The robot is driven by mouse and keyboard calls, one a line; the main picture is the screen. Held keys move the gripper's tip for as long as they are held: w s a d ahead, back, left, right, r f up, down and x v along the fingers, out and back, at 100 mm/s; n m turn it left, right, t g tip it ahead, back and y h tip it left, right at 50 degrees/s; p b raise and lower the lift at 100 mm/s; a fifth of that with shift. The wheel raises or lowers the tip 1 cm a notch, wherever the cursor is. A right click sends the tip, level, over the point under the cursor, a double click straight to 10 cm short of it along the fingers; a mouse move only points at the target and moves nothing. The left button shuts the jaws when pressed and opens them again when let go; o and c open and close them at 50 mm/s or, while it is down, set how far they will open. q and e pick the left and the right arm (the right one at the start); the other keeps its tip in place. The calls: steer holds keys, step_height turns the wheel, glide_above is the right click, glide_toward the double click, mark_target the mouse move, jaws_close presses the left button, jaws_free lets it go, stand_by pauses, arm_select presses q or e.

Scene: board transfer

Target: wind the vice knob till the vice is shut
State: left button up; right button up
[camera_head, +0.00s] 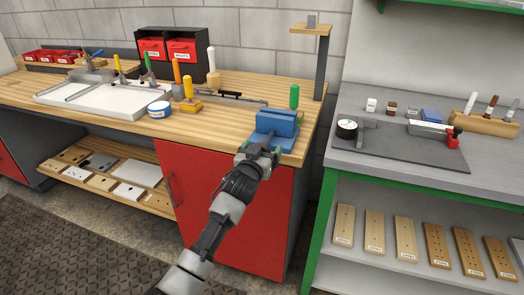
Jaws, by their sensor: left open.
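The blue vice (277,122) sits at the right front corner of the wooden workbench. I cannot tell how wide the gap between its jaws is. My left gripper (262,149) is at the front of the vice, reaching up to it from below. It is open, with its fingers close against the vice's front face. The vice knob is not clearly visible; the gripper covers the area in front of the vice. I cannot tell whether the fingers touch the knob. My right gripper is out of view.
The wooden bench top (225,118) holds a white board (100,100), a blue-white tape roll (159,109) and upright handled tools. A green-handled tool (294,97) stands just behind the vice. Red cabinet doors (265,225) are below. A grey bench (350,175) stands to the right across a gap.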

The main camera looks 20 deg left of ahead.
arm_select(q)
steer(key=shift+c, duration=0.3)
steer(key=c, duration=0.8)
steer(key=shift+c, duration=0.2)
